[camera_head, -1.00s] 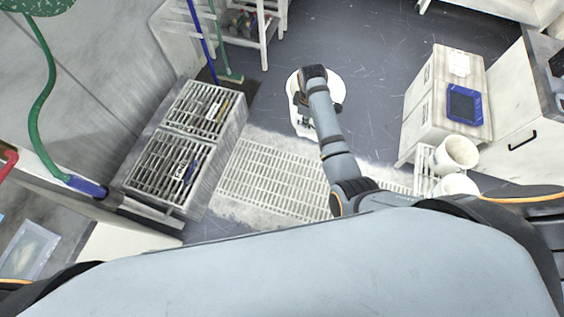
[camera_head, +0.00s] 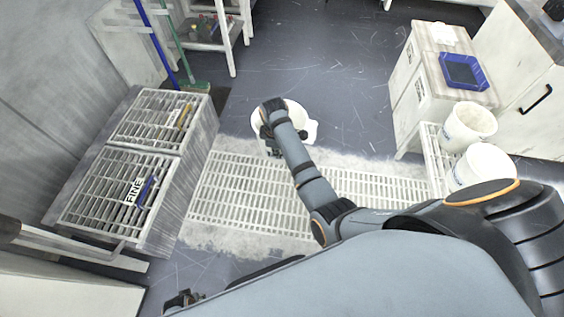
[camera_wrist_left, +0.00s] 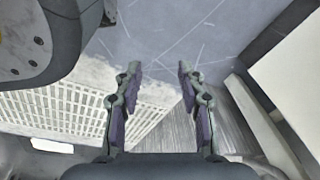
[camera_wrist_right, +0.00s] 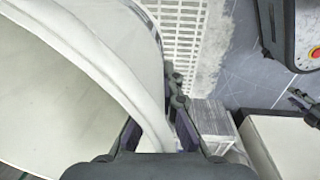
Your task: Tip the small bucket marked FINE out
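My right gripper (camera_head: 270,136) holds a white bucket (camera_head: 298,117) out over the floor beyond the floor grating. In the right wrist view the fingers (camera_wrist_right: 155,125) are closed about the rim of the bucket (camera_wrist_right: 80,60), which fills the left side. No marking on this bucket is readable. A slatted sink (camera_head: 148,232) stands at the left in the head view, with a FINE plate (camera_head: 134,191) on its nearer section. My left gripper (camera_head: 184,300) shows at the bottom edge; in the left wrist view its fingers (camera_wrist_left: 156,75) are apart and empty.
Two white buckets (camera_head: 468,126) (camera_head: 478,166) stand on a slatted stand (camera_head: 434,160) at the right. Behind them is a cabinet (camera_head: 425,105) with a blue tray (camera_head: 464,72). A floor grating (camera_head: 250,195) lies between sink and stand. The floor beyond is open.

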